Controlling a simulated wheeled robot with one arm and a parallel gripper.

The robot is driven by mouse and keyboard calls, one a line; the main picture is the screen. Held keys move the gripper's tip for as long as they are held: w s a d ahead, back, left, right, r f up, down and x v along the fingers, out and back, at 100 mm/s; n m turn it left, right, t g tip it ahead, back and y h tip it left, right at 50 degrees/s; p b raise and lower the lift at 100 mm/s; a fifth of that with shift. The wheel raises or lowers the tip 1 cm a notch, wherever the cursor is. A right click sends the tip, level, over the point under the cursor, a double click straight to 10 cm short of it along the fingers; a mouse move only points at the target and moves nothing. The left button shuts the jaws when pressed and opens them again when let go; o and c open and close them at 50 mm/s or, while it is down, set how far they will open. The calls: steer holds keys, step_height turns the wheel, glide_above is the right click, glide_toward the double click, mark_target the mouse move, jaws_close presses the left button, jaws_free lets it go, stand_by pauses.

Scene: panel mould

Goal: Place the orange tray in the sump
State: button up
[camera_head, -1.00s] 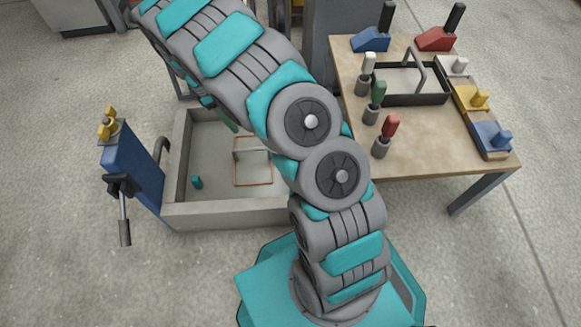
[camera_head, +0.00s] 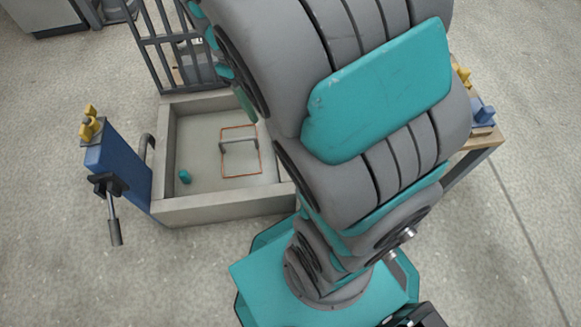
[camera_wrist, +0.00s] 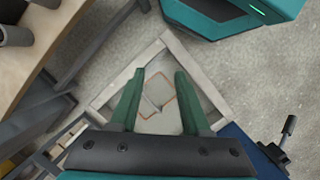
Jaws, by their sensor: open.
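The orange tray (camera_head: 241,175) shows as a thin orange rim with a grey inside and a grey handle across it. It lies on the floor of the sump (camera_head: 225,207), a grey walled basin, right of its middle. In the wrist view the tray (camera_wrist: 165,120) lies beyond and between my fingers. My gripper (camera_wrist: 159,75) is open, with two green fingers apart and nothing between them; it is above the sump, clear of the tray. In the head view my arm hides most of the gripper and the sump's right side.
A small teal cylinder (camera_head: 185,176) stands in the sump, left of the tray. A blue post (camera_head: 124,172) with a yellow knob and a lever stands at the sump's left. A dark barred frame (camera_head: 165,50) is behind it. My arm hides most of the wooden table (camera_head: 487,141).

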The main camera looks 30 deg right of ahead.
steer(key=s+a+r+m, duration=0.1)
steer(key=s+m, duration=0.1)
steer(key=s, duration=0.7)
steer(key=s+a+m+t+y, duration=0.1)
steer(key=s+a+m, duration=0.1)
steer(key=s, duration=0.6)
steer(key=shift+s+r+y, duration=0.3)
steer(key=shift+s+r, duration=0.05)
steer(key=shift+s, duration=0.05)
